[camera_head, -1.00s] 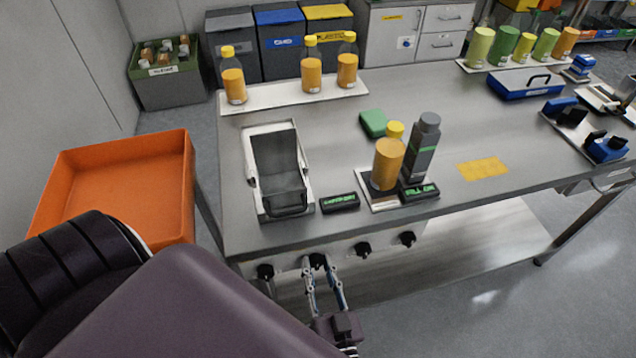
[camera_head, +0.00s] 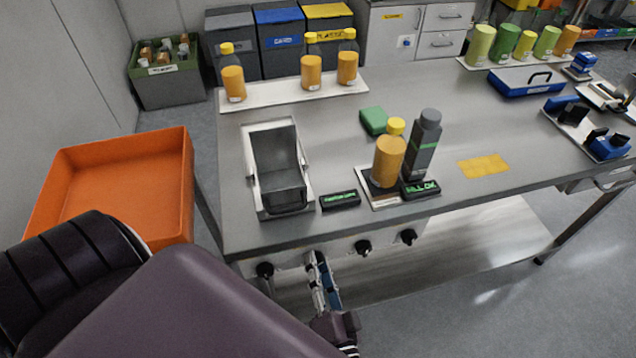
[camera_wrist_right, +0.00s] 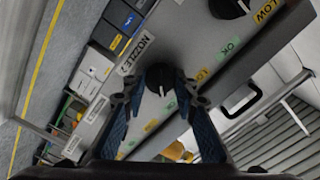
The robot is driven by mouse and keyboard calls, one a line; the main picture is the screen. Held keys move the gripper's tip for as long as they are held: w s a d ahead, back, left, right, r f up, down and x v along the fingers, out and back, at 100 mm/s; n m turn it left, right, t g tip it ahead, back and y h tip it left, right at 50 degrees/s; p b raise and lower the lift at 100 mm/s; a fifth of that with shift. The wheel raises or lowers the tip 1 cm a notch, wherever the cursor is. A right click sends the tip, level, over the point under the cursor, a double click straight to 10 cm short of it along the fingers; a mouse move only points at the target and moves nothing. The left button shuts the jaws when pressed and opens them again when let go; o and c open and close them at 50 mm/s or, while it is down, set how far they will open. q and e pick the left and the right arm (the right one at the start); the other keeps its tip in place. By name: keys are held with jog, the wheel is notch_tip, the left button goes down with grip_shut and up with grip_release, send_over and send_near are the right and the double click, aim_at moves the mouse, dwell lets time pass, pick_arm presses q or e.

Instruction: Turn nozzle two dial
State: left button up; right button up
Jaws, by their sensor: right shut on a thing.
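A row of black dials sits on the front panel below the table edge, with the leftmost dial (camera_head: 265,270) clear to the left of my right gripper (camera_head: 315,262). The second dial from the left is hidden behind my gripper's fingertips in the head view. In the right wrist view, a black dial (camera_wrist_right: 161,76) with a white mark lies between the fingertips of my right gripper (camera_wrist_right: 163,82). My right gripper is shut on this dial. The panel has a "NOZZLE" label (camera_wrist_right: 136,52) and yellow "LOW" and green "OK" labels. My left gripper is out of view.
Two more dials (camera_head: 363,247) (camera_head: 408,237) sit to the right. On the tabletop (camera_head: 440,120) stand an orange bottle (camera_head: 388,160), a grey bottle (camera_head: 424,142) and a metal hopper (camera_head: 278,165). An orange bin (camera_head: 120,190) is at the left.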

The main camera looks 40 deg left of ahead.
jog(key=shift+m, duration=0.5)
jog(key=o, duration=1.2)
jog(key=shift+c, duration=0.2)
jog(key=v, duration=1.2)
